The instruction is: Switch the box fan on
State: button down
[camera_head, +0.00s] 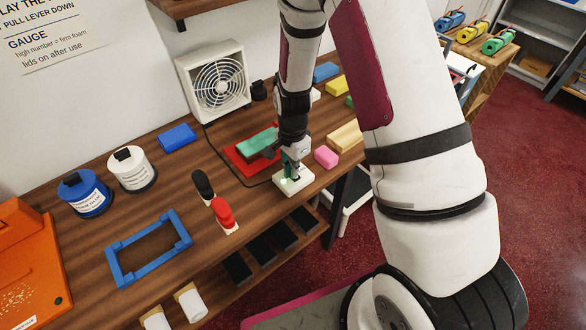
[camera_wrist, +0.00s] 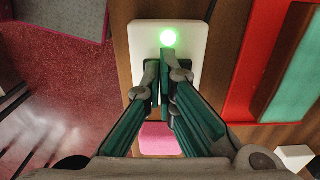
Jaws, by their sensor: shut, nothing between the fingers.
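The white box fan (camera_head: 216,82) stands upright at the back of the wooden counter against the wall. A dark cable runs from it along the counter to a white switch box (camera_head: 304,181) near the front edge. The switch box also shows in the wrist view (camera_wrist: 195,45), with a round green light (camera_wrist: 168,38) glowing on its top. My gripper (camera_head: 291,170) points down over the switch box, fingers shut and empty. In the wrist view my fingertips (camera_wrist: 164,72) are over the box below the light and hide part of it; I cannot tell whether they touch it.
A red tray (camera_head: 238,163) with a green block lies behind the switch box. A pink block (camera_head: 326,157) is at its right.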

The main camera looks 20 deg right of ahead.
jog(key=shift+s+f, duration=0.15)
jog(key=shift+f, duration=0.2)
dwell(0.3)
jog(key=shift+w+a+r+b, duration=0.1)
jog(key=shift+w+a+b, duration=0.1)
jog(key=shift+w, duration=0.25)
jog(key=shift+w+a+r+b, duration=0.1)
jog(key=shift+w+b, duration=0.05)
jog(key=shift+w, duration=0.25)
jog(key=shift+d+r, duration=0.1)
jog(key=shift+r, duration=0.3)
notch_tip(320, 180, up, 13)
jog(key=w, duration=0.2)
jog(key=shift+a, duration=0.35)
